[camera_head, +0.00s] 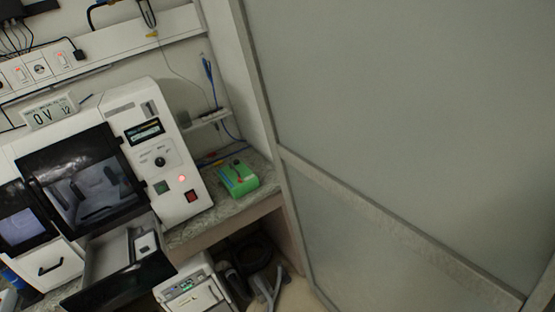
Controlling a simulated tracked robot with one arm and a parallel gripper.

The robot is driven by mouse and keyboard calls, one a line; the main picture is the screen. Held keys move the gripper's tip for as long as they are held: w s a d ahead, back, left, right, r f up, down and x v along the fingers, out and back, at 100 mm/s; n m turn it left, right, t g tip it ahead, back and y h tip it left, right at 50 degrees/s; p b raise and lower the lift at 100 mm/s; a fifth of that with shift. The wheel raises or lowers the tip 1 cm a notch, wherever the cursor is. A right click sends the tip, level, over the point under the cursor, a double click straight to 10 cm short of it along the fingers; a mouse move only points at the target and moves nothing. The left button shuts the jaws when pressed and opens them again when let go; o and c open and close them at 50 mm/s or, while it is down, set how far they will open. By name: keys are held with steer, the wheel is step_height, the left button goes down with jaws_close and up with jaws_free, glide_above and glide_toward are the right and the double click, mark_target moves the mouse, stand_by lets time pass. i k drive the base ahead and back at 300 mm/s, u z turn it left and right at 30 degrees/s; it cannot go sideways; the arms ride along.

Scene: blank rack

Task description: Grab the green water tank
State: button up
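A small bright green box (238,180) sits on the stone-patterned counter, right of the white machine. Dark and reddish parts show on its top. It is the only large green thing in view, but it is too small to tell for sure whether it is the water tank. I cannot make out my gripper in this view, and nothing is seen touching the green box.
A white machine (168,150) with a dark window and an open front drawer (118,278) stands left. The counter (262,197) ends at a large framed grey panel (400,100) filling the right. A small shelf (208,119) with cables is above. A white unit (190,291) stands below.

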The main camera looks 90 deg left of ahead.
mark_target(228, 175)
steer(key=z, duration=1.3)
steer(key=i, duration=1.2)
steer(key=u, duration=4.2)
steer(key=i, duration=0.55)
steer(key=u, duration=0.25)
